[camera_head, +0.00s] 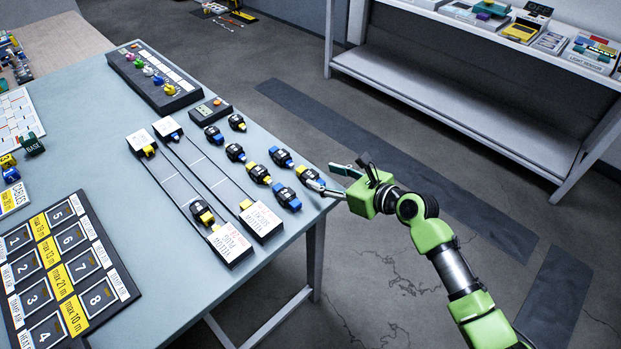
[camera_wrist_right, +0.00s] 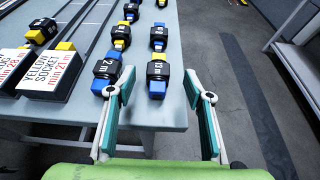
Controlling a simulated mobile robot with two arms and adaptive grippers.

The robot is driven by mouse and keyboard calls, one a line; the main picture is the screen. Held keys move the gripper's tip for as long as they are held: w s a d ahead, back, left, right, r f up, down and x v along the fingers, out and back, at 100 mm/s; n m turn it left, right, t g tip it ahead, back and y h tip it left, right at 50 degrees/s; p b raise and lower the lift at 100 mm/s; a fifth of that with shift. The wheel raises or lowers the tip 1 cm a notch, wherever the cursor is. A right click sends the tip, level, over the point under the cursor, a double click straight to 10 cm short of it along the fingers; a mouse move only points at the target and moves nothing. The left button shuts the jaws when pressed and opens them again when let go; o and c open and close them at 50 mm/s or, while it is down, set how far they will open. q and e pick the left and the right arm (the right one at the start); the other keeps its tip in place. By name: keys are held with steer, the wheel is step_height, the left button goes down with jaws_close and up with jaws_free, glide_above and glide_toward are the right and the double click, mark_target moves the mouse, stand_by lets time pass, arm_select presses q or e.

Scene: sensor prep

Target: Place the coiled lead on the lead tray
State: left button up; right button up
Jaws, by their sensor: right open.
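Several coiled leads, black bands with blue or yellow ends, lie on the grey-blue table (camera_head: 120,95). My right gripper (camera_head: 327,177) is open at the table's right edge. One coiled lead (camera_head: 309,177) lies by its fingertips in the head view. In the wrist view, this lead, with a blue lower end (camera_wrist_right: 157,86), lies just beyond the gap between the open fingers (camera_wrist_right: 160,96). A second lead marked 2 m (camera_wrist_right: 107,70) lies beside the left finger. No label names a lead tray; a dark board with numbered squares (camera_head: 62,285) lies at the table's near left. My left gripper is out of view.
Two long channels with white-labelled sockets (camera_head: 261,222) run along the table, one lead (camera_head: 202,212) lying on them. A control box (camera_head: 155,78) and a small meter (camera_head: 210,111) are behind. A shelf unit (camera_head: 470,100) stands across open floor.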

mark_target(309, 173)
steer(key=x, duration=0.5)
steer(key=shift+s+f+b, duration=0.15)
steer(key=shift+f+b, duration=0.15)
steer(key=shift+f, duration=0.05)
steer(key=c, duration=1.3)
steer(key=shift+c, duration=0.2)
steer(key=shift+r, duration=0.2)
steer(key=shift+r, duration=0.3)
step_height(309, 173, up, 2)
steer(key=shift+r+p, duration=0.15)
steer(key=shift+p, duration=0.25)
steer(key=s+r+p, duration=0.2)
steer(key=s+r, duration=0.8)
steer(key=s, duration=0.4)
